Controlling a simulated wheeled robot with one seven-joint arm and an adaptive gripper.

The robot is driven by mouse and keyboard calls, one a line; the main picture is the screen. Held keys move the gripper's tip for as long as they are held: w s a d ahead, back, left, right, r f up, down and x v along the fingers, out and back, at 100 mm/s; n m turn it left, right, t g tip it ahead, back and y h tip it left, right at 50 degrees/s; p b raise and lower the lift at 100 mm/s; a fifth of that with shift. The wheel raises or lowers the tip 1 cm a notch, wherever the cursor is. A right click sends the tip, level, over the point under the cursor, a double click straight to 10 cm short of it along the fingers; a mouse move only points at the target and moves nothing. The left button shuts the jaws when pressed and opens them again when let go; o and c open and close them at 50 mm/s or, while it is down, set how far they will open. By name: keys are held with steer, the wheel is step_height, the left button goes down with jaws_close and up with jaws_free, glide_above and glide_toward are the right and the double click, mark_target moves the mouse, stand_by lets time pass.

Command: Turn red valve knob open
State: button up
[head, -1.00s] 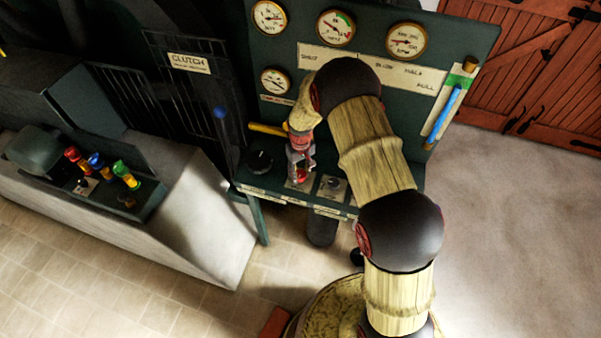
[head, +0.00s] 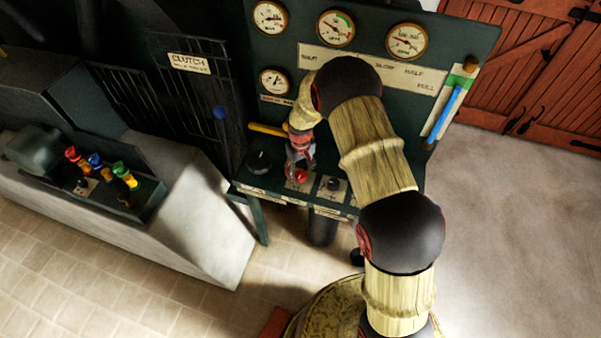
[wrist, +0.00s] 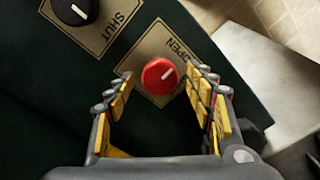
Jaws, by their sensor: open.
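The red valve knob (wrist: 159,76) sits on a brass plate (wrist: 150,50) on the dark green console. The white pointer line on the knob is aimed toward the OPEN side. My gripper (wrist: 165,85) is open, with one finger on each side of the knob in the wrist view and gaps visible between pads and knob. In the head view the red knob (head: 301,175) shows just below my gripper (head: 300,166).
A black knob (wrist: 75,9) is beside it on the console, and another black knob (head: 259,162) is at left. A yellow lever (head: 267,130) is behind. Gauges and a blue lever (head: 447,113) are on the upright panel. Coloured handles (head: 97,162) are far left.

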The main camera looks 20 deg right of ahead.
mark_target(301, 174)
step_height(301, 174, up, 11)
steer(key=shift+r, duration=0.2)
stand_by(0.5)
steer(key=s+r+m+t+b, duration=0.1)
steer(key=s+r+t+b, duration=0.1)
steer(key=s+r, duration=1)
steer(key=s+r+m+t+b, duration=0.1)
steer(key=s+r+t+b, duration=0.2)
steer(key=s+r, duration=0.9)
steer(key=shift+s+t+b, duration=0.3)
steer(key=shift+s+b, duration=0.85)
steer(key=shift+s, duration=3.15)
